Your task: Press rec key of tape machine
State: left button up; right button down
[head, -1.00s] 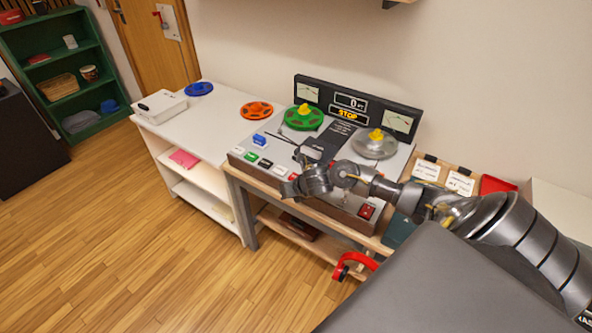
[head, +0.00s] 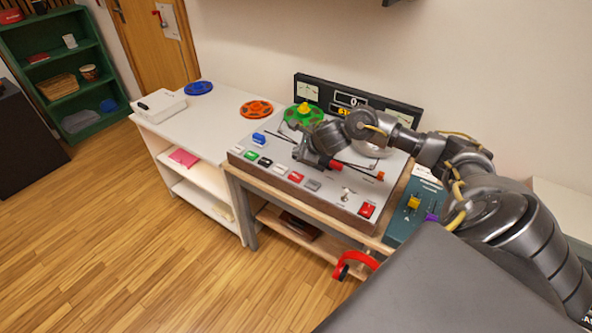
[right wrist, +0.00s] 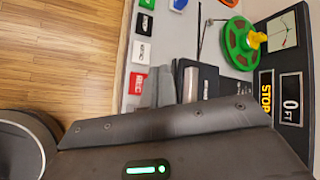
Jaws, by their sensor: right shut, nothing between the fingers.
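The tape machine (head: 240,155) stands on a wooden-edged table with a row of coloured keys along its front. The red REC key (head: 296,176) shows among them, with its label readable in the right wrist view (right wrist: 137,83). My right gripper (head: 301,154) is shut and empty over the machine's top, behind the key row. In the right wrist view its fingertips (right wrist: 157,82) appear beside the REC key; contact is not visible. The machine's display reads STOP (right wrist: 266,93) and 0 FT. My left gripper is out of view.
A green reel (head: 303,117) sits on the machine's back left. A red switch (head: 367,209) is at its front right, with a teal box (head: 405,228) beside it. A white table (head: 215,118) with blue and orange reels stands to the left. Wooden floor lies open in front.

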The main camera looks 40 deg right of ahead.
jog(key=b, duration=0.5)
send_over(298, 178)
notch_tip(298, 178, down, 8)
jog(key=shift+d+r, duration=0.1)
jog(key=shift+r, duration=0.15)
jog(key=shift+f+b, duration=0.45)
jog(key=shift+b, duration=0.25)
dwell(1.0)
jog(key=shift+f+b, duration=0.4)
jog(key=shift+b, duration=0.2)
jog(key=shift+f+b, duration=0.5)
jog(key=shift+b, duration=0.1)
dwell(0.5)
jog(key=shift+r, duration=0.1)
dwell(0.3)
jog(key=shift+r+p, duration=0.55)
jog(key=shift+r, duration=0.25)
